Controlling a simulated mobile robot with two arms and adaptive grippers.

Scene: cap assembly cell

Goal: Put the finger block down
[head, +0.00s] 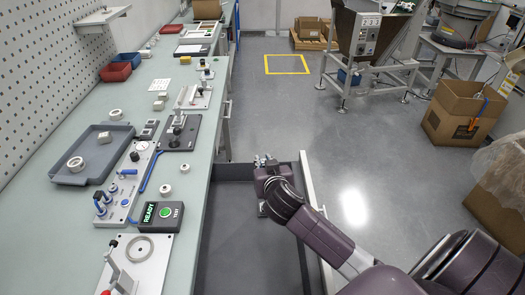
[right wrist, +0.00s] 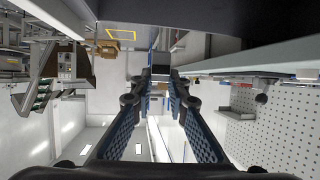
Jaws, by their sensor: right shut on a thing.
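My right gripper (head: 266,163) is to the right of the bench, above the dark grey tray-like surface (head: 240,245) beside it. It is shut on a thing. In the right wrist view its two blue-black fingers reach forward, and a small dark block, apparently the finger block (right wrist: 160,76), shows between the fingertips (right wrist: 158,98). Most of the block is hidden by the fingers, and in the head view I cannot make it out clearly from the gripper. My left gripper is in neither view.
The long bench (head: 185,225) runs along the left.

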